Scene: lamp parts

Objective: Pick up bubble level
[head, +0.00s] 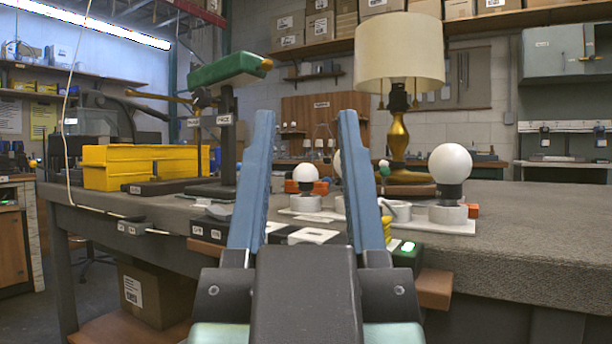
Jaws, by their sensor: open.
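My gripper (306,118) is open, with its two blue fingers pointing up and forward and nothing seen held between them. A small dark block with a bright green window (408,247) sits at the table's front edge, just right of the right finger. It may be the bubble level, but I cannot tell for sure. Part of it is hidden near the gripper's base. A yellow piece (387,229) stands beside it, partly behind the right finger.
The grey workbench (540,225) is clear on the right. A lamp with a cream shade (399,52), white bulbs (450,164) and a white ring (399,210) stand behind the gripper. A yellow box (140,167) and a post with a green top (228,70) stand left.

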